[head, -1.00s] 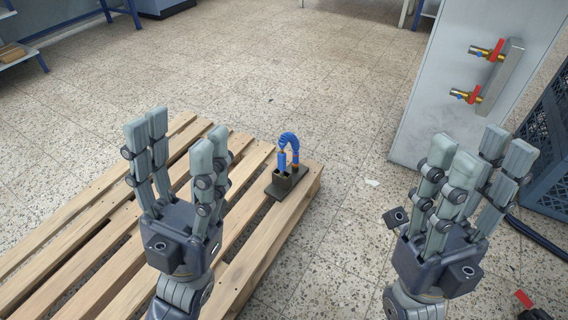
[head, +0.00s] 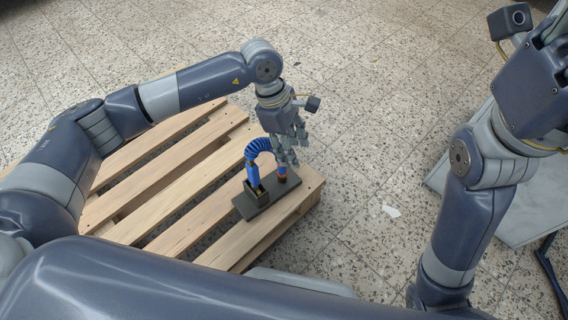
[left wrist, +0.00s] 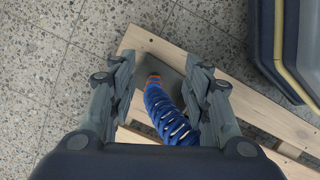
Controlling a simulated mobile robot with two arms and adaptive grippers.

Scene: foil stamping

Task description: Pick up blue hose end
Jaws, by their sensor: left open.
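The blue hose (head: 262,146) arches over a dark holder on a flat base plate (head: 248,208). One hose end (head: 254,176) stands in the box-like holder (head: 258,195). The other blue hose end (head: 282,172), with an orange ring, stands beside it on the right. My left gripper (head: 286,160) points down at this right end. In the left wrist view, its open fingers (left wrist: 160,92) lie on both sides of the ribbed hose (left wrist: 168,115) and the orange-ringed end (left wrist: 153,82). Contact cannot be told. My right gripper (head: 542,75) is at the upper right, partly cut off.
The holder stands near the right corner of a wooden pallet (head: 185,170), which has gaps between its slats. A grey panel (head: 520,205) stands at the right behind my right arm.

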